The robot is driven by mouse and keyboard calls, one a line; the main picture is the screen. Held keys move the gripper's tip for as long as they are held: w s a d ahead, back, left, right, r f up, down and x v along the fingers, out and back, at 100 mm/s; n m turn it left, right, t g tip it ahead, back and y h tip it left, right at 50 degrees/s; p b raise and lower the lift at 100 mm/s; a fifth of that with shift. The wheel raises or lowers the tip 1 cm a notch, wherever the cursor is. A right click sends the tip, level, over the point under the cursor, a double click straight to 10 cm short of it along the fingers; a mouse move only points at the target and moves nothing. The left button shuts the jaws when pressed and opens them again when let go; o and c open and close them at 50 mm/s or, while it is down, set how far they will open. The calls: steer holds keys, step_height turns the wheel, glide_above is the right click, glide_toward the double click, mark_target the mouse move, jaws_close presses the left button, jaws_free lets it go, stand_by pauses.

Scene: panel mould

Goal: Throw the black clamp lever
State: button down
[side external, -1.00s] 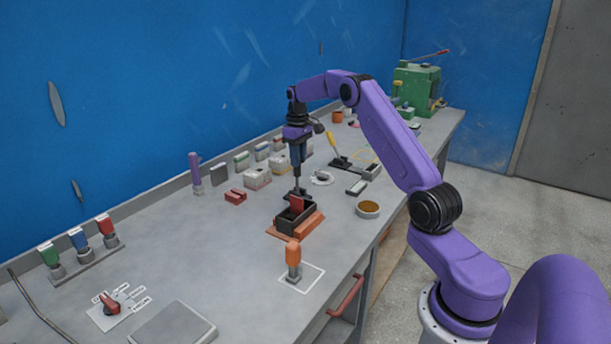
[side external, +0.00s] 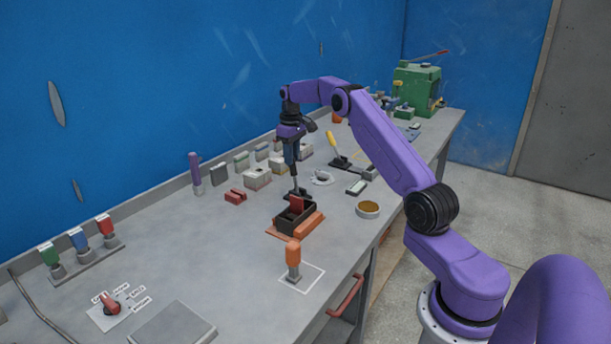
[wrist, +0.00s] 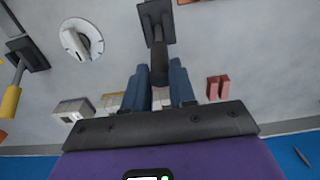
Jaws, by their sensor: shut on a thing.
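My gripper (side external: 294,170) is shut on the shaft of the black clamp lever (wrist: 158,60), just behind the mould. In the wrist view the shaft runs between the two blue fingers (wrist: 160,88) to a black block (wrist: 157,15) at its foot. In the side external view the lever leans slightly, its top toward the wall. The dark mould box (side external: 293,217) sits on an orange-brown base (side external: 313,224), with a red panel (side external: 297,203) standing up in it. The gripper hides the lever's grip end.
A red block (side external: 235,197) is to the left, pale blocks (side external: 257,179) behind.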

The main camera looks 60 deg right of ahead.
steer(key=shift+w+a+r, duration=0.1)
steer(key=shift+w, duration=0.45)
steer(key=shift+w+f, duration=0.2)
steer(key=shift+w, duration=0.5)
steer(key=shift+w+f, duration=0.3)
steer(key=shift+w, duration=0.35)
steer(key=c, duration=0.9)
jaws_free()
steer(key=shift+f, duration=0.1)
